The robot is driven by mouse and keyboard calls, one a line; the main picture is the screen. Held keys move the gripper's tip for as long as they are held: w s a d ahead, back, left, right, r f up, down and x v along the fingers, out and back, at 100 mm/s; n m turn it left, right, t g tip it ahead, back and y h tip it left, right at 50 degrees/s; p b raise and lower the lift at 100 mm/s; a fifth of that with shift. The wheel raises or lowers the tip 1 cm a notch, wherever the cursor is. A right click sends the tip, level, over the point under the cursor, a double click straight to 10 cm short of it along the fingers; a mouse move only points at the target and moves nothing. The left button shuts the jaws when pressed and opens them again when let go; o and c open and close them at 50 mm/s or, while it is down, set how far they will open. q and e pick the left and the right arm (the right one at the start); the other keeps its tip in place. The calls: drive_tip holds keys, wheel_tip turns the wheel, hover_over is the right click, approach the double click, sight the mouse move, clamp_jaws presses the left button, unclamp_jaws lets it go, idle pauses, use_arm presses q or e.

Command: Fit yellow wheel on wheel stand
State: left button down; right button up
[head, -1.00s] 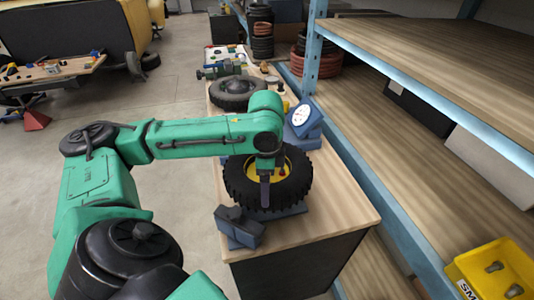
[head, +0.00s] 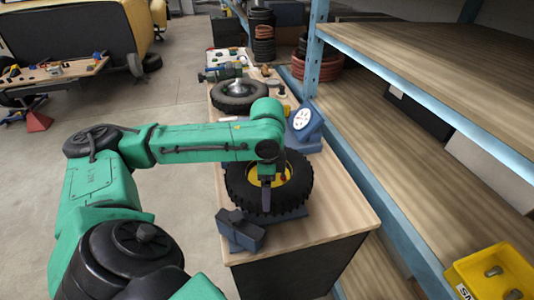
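The black-tyred wheel with a yellow rim (head: 297,190) lies on the workbench, tilted slightly toward me. A blue base (head: 292,215) shows under its near edge; whether this is the wheel stand I cannot tell. My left gripper (head: 267,198) points down over the near part of the yellow rim, with dark fingers in front of the hub. One finger shows clearly, so its opening and any contact with the rim are unclear. My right gripper is not in view.
A dark blue-grey block (head: 240,230) sits at the bench's near left corner. A blue device with a white dial (head: 304,119) stands behind the wheel. Another tyre (head: 238,95) lies farther back. A blue shelf post (head: 314,55) and wooden shelves border the right. Bare bench top (head: 340,205) lies right of the wheel.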

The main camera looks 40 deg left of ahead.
use_arm(q)
drive_tip(key=shift+f, duration=0.2)
drive_tip(key=shift+f+b, duration=0.3)
drive_tip(key=shift+f, duration=1.75)
drive_tip(key=shift+d+f, duration=0.1)
drive_tip(key=shift+f, duration=0.3)
idle(0.4)
